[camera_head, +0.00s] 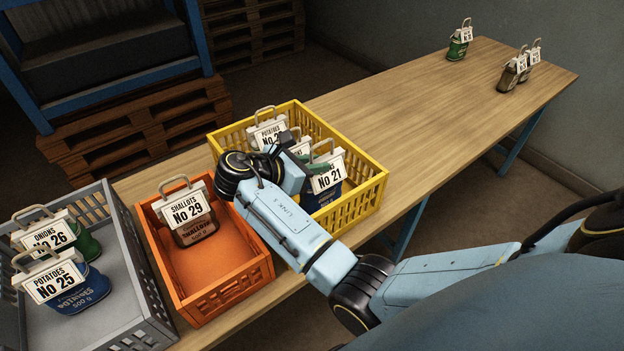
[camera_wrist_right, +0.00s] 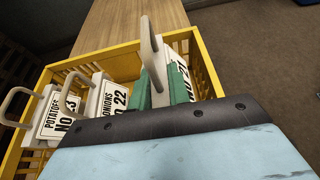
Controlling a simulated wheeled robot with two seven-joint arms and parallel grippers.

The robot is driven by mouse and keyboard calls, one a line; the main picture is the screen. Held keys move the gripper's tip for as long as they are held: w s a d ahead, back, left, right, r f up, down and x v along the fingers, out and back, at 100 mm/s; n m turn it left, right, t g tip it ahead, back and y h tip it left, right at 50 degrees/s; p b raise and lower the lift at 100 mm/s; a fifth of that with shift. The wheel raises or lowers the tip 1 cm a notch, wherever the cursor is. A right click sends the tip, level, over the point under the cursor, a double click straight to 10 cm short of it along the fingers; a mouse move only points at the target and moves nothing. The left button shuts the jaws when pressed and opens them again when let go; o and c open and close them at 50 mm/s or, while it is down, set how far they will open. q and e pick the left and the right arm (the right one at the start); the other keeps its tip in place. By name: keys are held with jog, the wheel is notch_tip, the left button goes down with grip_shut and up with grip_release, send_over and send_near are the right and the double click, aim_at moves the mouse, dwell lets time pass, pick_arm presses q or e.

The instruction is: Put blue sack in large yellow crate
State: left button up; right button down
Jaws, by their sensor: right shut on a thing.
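The large yellow crate (camera_head: 362,196) stands on the table in the middle of the head view. My right gripper (camera_head: 312,158) is over it, shut on the handle of a blue sack (camera_head: 328,194) with tag No 21. The sack is inside the crate walls at its right front side. I cannot tell whether its base touches the crate floor. In the right wrist view, the gripper (camera_wrist_right: 158,88) is at the upright handle, beside the No 21 tag. My arm hides part of the crate. My left gripper is not in view.
Tags No 22 (camera_wrist_right: 112,100) and No 23 (camera_wrist_right: 60,118) stand beside it in the crate. An orange crate (camera_head: 222,292) holds brown sack No 29. A grey crate (camera_head: 128,262) holds green No 26 and blue No 25 (camera_head: 80,292). Small sacks stand at the table's far end; the stretch between is clear.

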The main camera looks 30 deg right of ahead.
jog(key=shift+f+b, duration=0.5)
jog(key=shift+f, duration=1.45)
jog(key=c, duration=1.3)
grip_release()
jog(key=shift+f, duration=0.1)
jog(key=v, duration=1.2)
jog(key=shift+p, duration=0.35)
